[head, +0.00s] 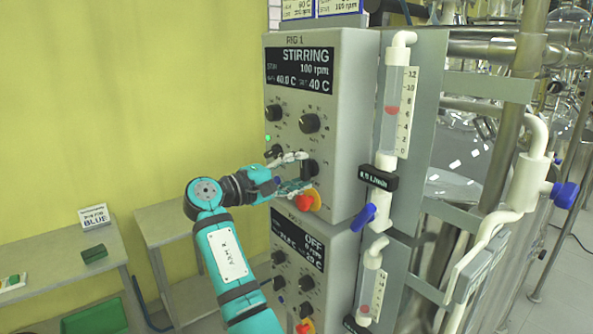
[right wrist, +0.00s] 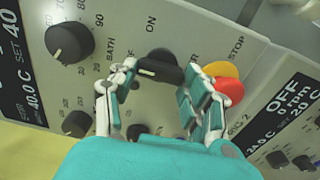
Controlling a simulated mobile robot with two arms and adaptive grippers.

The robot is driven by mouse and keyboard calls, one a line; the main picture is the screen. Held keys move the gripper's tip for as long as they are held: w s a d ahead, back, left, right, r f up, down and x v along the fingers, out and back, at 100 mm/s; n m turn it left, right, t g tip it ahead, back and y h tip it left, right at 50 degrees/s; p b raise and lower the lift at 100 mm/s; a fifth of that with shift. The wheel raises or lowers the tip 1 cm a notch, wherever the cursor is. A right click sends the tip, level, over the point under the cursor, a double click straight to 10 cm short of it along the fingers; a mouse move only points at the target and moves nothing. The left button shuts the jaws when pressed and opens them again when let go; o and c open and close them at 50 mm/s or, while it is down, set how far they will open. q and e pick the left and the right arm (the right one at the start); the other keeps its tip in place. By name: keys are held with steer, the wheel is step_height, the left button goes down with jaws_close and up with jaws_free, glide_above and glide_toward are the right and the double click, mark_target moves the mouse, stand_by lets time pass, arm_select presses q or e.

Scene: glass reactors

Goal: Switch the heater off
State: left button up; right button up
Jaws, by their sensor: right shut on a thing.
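The heater switch is a black rotary knob (right wrist: 160,66) with a pale mark on the panel of RIG 1 (head: 335,70). It also shows in the head view (head: 310,168). The word ON is printed beside it in the right wrist view; a second label is mostly hidden, ending in "ER". My right gripper (right wrist: 163,78) has its fingers on either side of this knob, shut on it; it also shows in the head view (head: 303,172). The RIG 1 display (head: 300,70) reads STIRRING, 100 rpm, 40.0 C, SET 40 C. My left gripper is not in view.
A red stop button on a yellow base (head: 308,201) sits just below the knob, close to a finger in the right wrist view (right wrist: 230,90). A second panel (head: 300,262) reading OFF is below. Glass tubes and pipes stand right; low benches (head: 60,250) stand left.

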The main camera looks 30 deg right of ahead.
steer(key=o, duration=1.2)
steer(key=shift+c, duration=0.2)
steer(key=a, duration=0.7)
steer(key=shift+s+a, duration=0.2)
steer(key=shift+s, duration=0.05)
